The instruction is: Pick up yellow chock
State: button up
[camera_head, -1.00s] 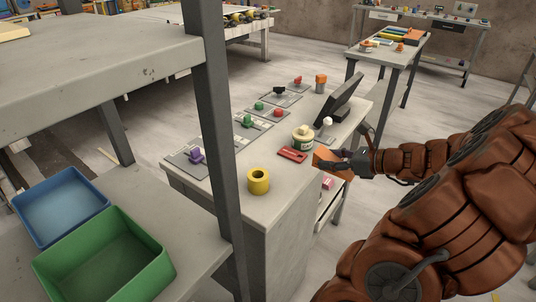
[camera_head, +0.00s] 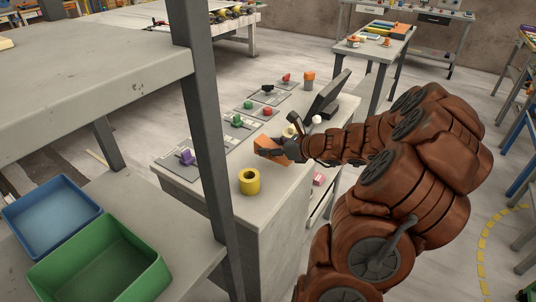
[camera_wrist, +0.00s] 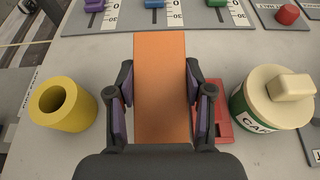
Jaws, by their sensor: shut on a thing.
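A yellow hollow cylinder (camera_head: 249,182), the only yellow piece near me, stands upright on the near end of the stone slab (camera_head: 226,206). In the wrist view the yellow cylinder (camera_wrist: 62,103) is left of my gripper, apart from it, its dark hole facing up. My gripper (camera_wrist: 160,88) is shut on a long orange block (camera_wrist: 160,60), with a finger on each side. In the head view my gripper (camera_head: 275,151) and the orange block (camera_head: 289,160) are over the slab, behind and right of the yellow cylinder.
A cream-lidded green-and-white jar (camera_wrist: 272,98) and a red piece (camera_wrist: 222,122) are right of the block. Panels with a purple lever (camera_head: 187,157), green knobs and red knobs line the slab's far side. A dark tilted screen (camera_head: 328,95) and shelf post (camera_head: 208,130) stand nearby.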

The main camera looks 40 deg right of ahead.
aim_at(268, 163)
jog(key=shift+w+a+f, duration=0.1)
jog(key=shift+w+a, duration=0.1)
jog(key=shift+w, duration=0.2)
jog(key=shift+f, duration=1.75)
jog(key=shift+f, duration=0.1)
jog(key=o, duration=0.8)
jog(key=shift+f, duration=0.1)
jog(key=shift+c, duration=0.2)
jog(key=o, duration=0.5)
jog(key=shift+c, duration=0.2)
